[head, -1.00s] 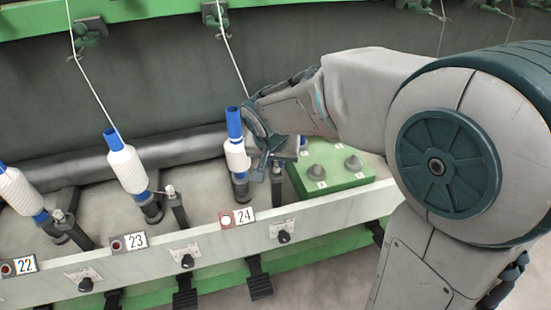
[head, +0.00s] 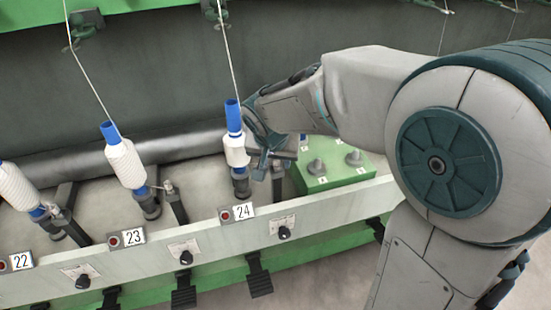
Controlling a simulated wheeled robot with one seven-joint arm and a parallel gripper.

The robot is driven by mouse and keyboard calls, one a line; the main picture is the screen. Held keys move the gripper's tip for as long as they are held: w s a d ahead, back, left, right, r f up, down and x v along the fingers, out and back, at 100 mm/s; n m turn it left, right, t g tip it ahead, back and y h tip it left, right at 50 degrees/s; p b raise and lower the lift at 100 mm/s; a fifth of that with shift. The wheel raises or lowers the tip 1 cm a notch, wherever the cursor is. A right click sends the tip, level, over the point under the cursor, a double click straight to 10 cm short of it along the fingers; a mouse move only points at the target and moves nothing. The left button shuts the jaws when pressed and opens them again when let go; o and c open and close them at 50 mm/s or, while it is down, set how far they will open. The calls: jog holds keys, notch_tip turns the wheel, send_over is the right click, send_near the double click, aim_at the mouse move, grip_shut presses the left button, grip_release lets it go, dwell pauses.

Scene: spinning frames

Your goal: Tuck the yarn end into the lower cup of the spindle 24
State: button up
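A white yarn (head: 228,45) comes down from the green guide above to the tube's top. My gripper (head: 266,165) is close against the right side of the spindle, beside its lower half. The fingers are small and dark, and I cannot tell how far apart they are. The yarn end and the lower cup are not clearly visible.
Spindle 23 (head: 125,163) and spindle 22 (head: 17,187) stand to the left with fuller white windings. A green box with grey knobs (head: 334,171) lies just right of my gripper. A pale rail with number plates (head: 130,252) runs along the front.

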jog(key=p+v, duration=0.3)
jog(key=v, duration=1.1)
jog(key=shift+f, duration=0.1)
jog(key=shift+c, duration=0.6)
dwell(0.3)
